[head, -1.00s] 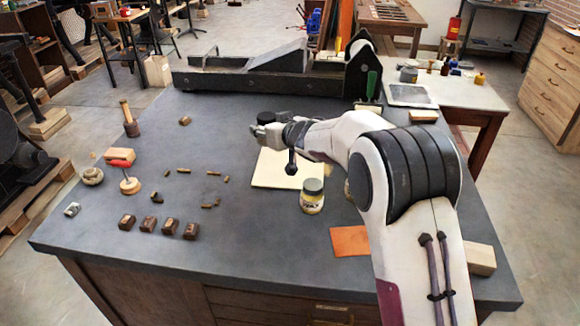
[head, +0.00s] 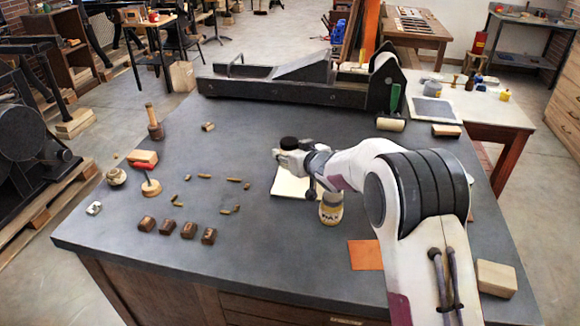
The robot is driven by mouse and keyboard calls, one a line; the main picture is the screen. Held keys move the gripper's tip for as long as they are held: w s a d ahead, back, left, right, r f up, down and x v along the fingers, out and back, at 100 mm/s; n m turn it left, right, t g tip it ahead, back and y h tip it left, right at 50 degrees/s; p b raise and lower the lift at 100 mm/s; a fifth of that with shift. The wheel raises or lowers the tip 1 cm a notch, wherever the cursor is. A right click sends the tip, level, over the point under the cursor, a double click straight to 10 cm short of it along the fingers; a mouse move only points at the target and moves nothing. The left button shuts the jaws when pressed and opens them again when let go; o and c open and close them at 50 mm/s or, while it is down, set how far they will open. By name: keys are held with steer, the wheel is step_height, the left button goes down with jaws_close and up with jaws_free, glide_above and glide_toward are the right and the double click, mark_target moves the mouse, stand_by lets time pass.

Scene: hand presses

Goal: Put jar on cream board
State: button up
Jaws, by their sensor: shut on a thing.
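My gripper (head: 284,156) is shut on a small dark-topped jar (head: 290,143). Its black top shows above the fingers; its lower part is hidden by the gripper. The cream board (head: 287,187) lies flat on the grey bench, partly covered by my gripper and arm. The gripper and held jar appear over the board's far edge; the gap beneath them cannot be told.
An orange sheet (head: 363,254) lies near my arm. Dark blocks (head: 188,230) and several small brass pieces (head: 204,176) lie to the left. A long press (head: 290,90) fills the bench's back. Bare bench lies left of the board.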

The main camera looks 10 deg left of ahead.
steer(key=shift+f, duration=0.65)
steer(key=shift+f, duration=1.85)
steer(key=shift+f, duration=0.1)
steer(key=o, duration=1.3)
